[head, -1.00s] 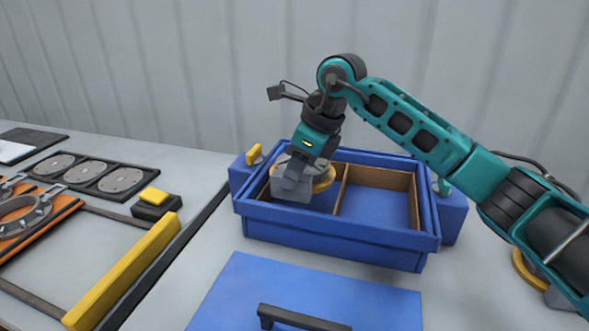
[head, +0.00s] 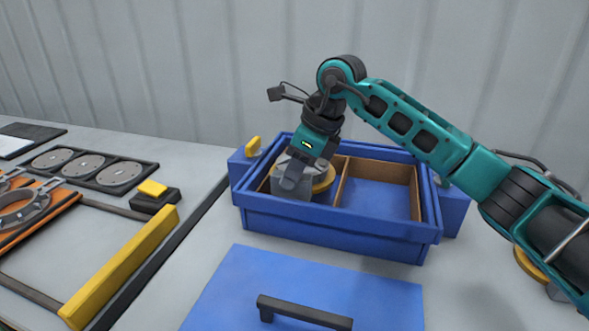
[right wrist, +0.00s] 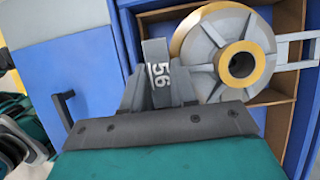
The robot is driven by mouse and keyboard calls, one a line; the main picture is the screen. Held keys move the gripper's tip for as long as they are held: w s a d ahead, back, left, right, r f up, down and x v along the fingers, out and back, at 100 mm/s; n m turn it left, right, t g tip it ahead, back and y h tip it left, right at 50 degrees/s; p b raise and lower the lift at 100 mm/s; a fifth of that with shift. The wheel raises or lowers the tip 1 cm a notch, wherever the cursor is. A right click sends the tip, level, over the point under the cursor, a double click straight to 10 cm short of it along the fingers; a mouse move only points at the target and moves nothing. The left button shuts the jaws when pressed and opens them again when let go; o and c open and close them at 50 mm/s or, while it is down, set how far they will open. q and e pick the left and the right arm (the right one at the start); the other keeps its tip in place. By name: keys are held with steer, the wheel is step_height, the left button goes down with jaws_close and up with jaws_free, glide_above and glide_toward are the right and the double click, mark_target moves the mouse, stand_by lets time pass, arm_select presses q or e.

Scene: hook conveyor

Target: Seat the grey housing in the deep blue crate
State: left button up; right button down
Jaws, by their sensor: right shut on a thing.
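The grey housing (head: 291,183) with a yellow-brown flange is in the left compartment of the deep blue crate (head: 330,230). In the right wrist view the housing (right wrist: 212,62) shows its round hub and a tab marked 56. My right gripper (head: 294,178) reaches down from above and is shut on the housing. In the right wrist view its fingers (right wrist: 158,85) are on either side of the marked tab. Whether the housing rests on the crate floor is hidden. My left gripper is not in view.
A brown divider (head: 342,181) splits the crate, and its right compartment is empty. A blue lid (head: 300,285) with a dark handle lies in front. A yellow bar (head: 120,265) and an orange fixture (head: 30,218) are at left. Another yellow-rimmed part (head: 533,262) is at far right.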

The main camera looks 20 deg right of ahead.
arm_select(q)
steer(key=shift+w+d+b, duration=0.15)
steer(key=shift+b, duration=0.2)
arm_select(e)
steer(key=shift+f, duration=0.45)
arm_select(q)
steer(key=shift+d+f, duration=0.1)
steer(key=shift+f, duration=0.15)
arm_select(e)
steer(key=shift+f, duration=0.4)
arm_select(q)
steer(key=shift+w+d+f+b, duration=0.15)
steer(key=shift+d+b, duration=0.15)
steer(key=shift+b, duration=0.55)
arm_select(e)
steer(key=shift+f, duration=0.9)
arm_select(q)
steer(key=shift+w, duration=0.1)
arm_select(e)
steer(key=shift+r, duration=0.15)
arm_select(q)
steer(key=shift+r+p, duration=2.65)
steer(key=shift+p, duration=0.05)
arm_select(e)
steer(key=shift+r, duration=3.65)
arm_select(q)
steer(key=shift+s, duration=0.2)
arm_select(e)
steer(key=shift+a, duration=0.1)
